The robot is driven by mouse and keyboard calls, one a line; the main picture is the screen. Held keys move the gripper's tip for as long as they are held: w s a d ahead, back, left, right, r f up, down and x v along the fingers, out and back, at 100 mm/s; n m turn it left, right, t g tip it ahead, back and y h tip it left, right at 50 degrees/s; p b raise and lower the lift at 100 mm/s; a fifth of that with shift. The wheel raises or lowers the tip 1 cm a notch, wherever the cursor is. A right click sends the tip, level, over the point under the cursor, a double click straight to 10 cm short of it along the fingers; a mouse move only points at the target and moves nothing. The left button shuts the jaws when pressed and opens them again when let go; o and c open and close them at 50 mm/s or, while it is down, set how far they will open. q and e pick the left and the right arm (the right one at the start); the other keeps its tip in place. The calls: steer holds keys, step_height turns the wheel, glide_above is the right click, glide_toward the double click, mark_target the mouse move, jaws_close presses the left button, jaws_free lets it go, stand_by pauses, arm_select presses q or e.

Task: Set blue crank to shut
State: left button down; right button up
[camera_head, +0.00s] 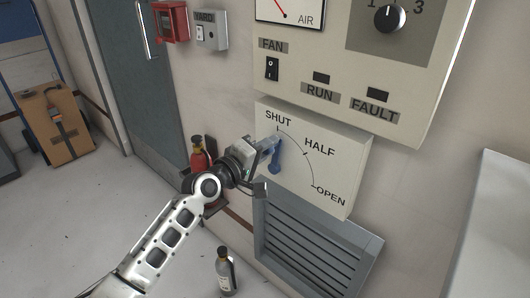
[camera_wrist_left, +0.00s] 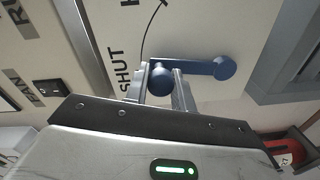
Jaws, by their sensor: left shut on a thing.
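The blue crank (camera_head: 275,166) is on a pale panel (camera_head: 335,170) marked SHUT, HALF and OPEN along an arc. Its arm points up, at or close to the SHUT mark; the exact alignment is partly hidden by my gripper. My left gripper (camera_head: 266,147) comes in from the left and is shut on the crank's handle end. In the left wrist view the crank (camera_wrist_left: 205,69) runs from its round hub at the right to its knob between my two fingers (camera_wrist_left: 160,88), with the SHUT label just left of it. My right gripper is not in view.
A control box (camera_head: 350,70) with a fan switch and a dial juts out above the panel. A louvred vent (camera_head: 310,245) is below. A red extinguisher (camera_head: 198,155) is on the wall behind my arm; a grey bottle (camera_head: 225,270) stands on the floor. A cardboard box (camera_head: 58,130) stands far left.

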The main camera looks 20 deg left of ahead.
arm_select(q)
steer(key=shift+w+a+r+n, duration=0.1)
steer(key=shift+w+a+n, duration=0.25)
steer(key=shift+a+n, duration=0.35)
steer(key=c, duration=1.2)
jaws_free()
steer(key=shift+o, duration=0.2)
steer(key=shift+d, duration=0.1)
steer(key=shift+s, duration=0.1)
steer(key=v, duration=1.5)
steer(key=shift+s+a, duration=0.25)
steer(key=shift+s, duration=0.05)
